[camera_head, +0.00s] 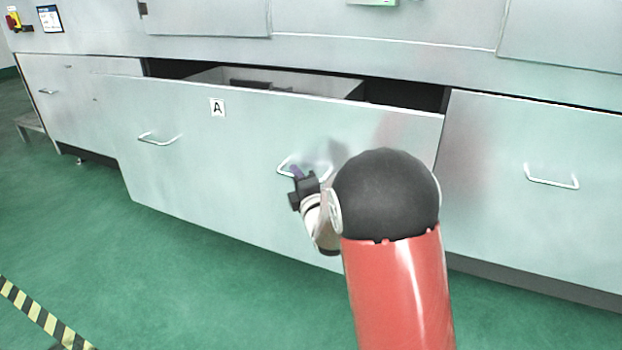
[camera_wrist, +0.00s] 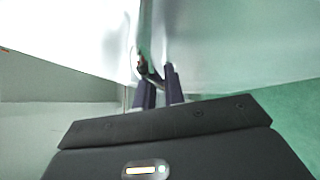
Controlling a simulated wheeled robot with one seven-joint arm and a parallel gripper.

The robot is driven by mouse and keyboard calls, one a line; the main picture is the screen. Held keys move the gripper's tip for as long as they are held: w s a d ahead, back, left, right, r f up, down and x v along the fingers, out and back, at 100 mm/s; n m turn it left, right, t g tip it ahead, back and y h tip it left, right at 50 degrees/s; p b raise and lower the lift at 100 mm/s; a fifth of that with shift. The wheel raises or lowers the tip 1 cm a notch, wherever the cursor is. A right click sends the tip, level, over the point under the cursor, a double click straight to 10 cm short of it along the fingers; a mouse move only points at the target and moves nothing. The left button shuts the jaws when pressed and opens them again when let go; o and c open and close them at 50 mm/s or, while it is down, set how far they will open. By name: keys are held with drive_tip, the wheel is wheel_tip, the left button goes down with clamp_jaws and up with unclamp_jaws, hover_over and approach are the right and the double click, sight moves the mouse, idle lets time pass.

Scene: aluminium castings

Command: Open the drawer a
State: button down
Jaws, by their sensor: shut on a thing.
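Drawer A (camera_head: 230,150) is a wide pale metal front with an "A" label (camera_head: 217,107) near its top. It stands partly open, pulled out from the cabinet, and a grey inner tray (camera_head: 300,79) shows behind its top edge. It has two wire handles, a left one (camera_head: 158,140) and a right one (camera_head: 325,172). My gripper (camera_head: 297,173) is at the right handle and shut on it. In the wrist view the two dark fingers (camera_wrist: 160,90) close around the handle near the drawer front (camera_wrist: 225,45). My arm hides part of the drawer's lower right.
A closed front with a handle (camera_head: 551,178) is to the right, and another closed front (camera_head: 65,95) is to the left. The green floor (camera_head: 220,290) before the drawer is clear. Yellow-black striped tape (camera_head: 40,315) lies at the lower left.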

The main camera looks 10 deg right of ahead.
drive_tip(key=shift+s+a+f, duration=0.1)
drive_tip(key=shift+s+a, duration=0.4)
drive_tip(key=shift+s, duration=0.25)
drive_tip(key=shift+s+a+r, duration=0.1)
drive_tip(key=shift+s+a, duration=0.35)
drive_tip(key=shift+s, duration=0.35)
drive_tip(key=shift+s+a+f, duration=0.1)
drive_tip(key=shift+s+a, duration=0.4)
drive_tip(key=shift+s, duration=0.25)
drive_tip(key=c, duration=1.5)
unclamp_jaws()
drive_tip(key=r+v, duration=0.1)
drive_tip(key=v, duration=0.6)
drive_tip(key=shift+s+f, duration=0.4)
drive_tip(key=shift+f, duration=0.1)
